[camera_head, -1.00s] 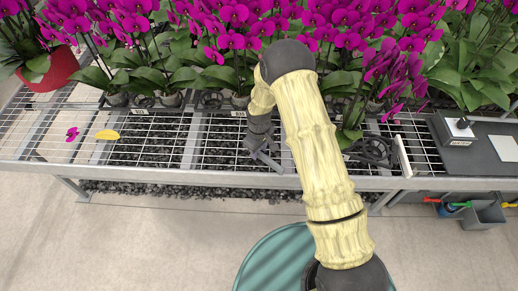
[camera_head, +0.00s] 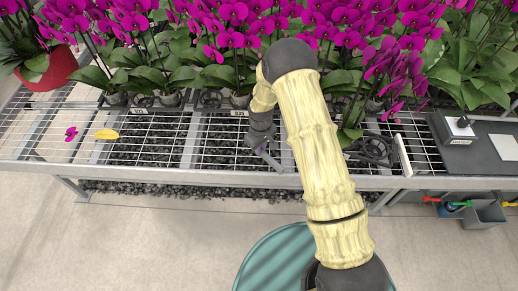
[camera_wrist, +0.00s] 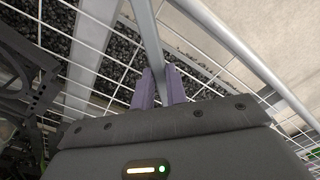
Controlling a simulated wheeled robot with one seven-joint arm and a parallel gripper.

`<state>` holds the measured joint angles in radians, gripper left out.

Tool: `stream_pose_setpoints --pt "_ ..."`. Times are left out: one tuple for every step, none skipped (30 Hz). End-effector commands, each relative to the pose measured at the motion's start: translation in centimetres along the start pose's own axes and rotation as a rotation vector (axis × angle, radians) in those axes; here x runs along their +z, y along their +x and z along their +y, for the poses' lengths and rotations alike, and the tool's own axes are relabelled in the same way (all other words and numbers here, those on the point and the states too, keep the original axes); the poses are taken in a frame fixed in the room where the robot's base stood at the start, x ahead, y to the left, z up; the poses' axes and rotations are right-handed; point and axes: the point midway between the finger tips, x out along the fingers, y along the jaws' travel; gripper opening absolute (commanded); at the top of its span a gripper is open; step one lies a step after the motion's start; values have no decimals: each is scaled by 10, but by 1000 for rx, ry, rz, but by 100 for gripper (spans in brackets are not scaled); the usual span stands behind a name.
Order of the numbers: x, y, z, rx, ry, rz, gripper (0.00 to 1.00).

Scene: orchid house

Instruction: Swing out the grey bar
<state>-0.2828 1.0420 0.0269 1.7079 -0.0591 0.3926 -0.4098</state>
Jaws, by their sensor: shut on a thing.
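The grey bar (camera_wrist: 148,40) runs down from the top of the wrist view to between the two purple-grey fingers of my gripper (camera_wrist: 160,88). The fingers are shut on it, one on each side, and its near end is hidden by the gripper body. In the head view my gripper (camera_head: 264,150) is low over the bench mesh near its front edge. There the bar is mostly hidden or too small to tell from the fingers.
The mesh bench (camera_head: 150,150) has a front rail close to my gripper. A black wheel-like part (camera_head: 374,149) stands to the right. Potted magenta orchids (camera_head: 240,40) line the back. A grey bin (camera_head: 485,214) hangs right.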

Motion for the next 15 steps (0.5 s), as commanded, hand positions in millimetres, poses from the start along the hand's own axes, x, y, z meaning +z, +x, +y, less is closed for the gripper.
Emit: stream_pose_setpoints --pt "0 1 4 1 29 0 0" --pt "0 1 6 1 46 0 0" --pt "0 2 9 2 73 1 0" --pt "1 2 11 2 93 0 0" --pt "1 2 13 2 115 0 0" --pt "2 2 17 2 146 -1 0" --pt "2 2 19 2 171 -1 0" --pt "2 2 22 2 196 0 0" --pt "3 2 25 2 231 0 0" --pt "4 2 28 2 257 1 0" --pt "4 2 31 2 285 1 0" --pt "6 1 35 1 322 1 0" --pt "7 1 38 2 351 1 0" --pt "8 1 40 2 378 0 0" --pt "9 1 44 2 415 0 0"
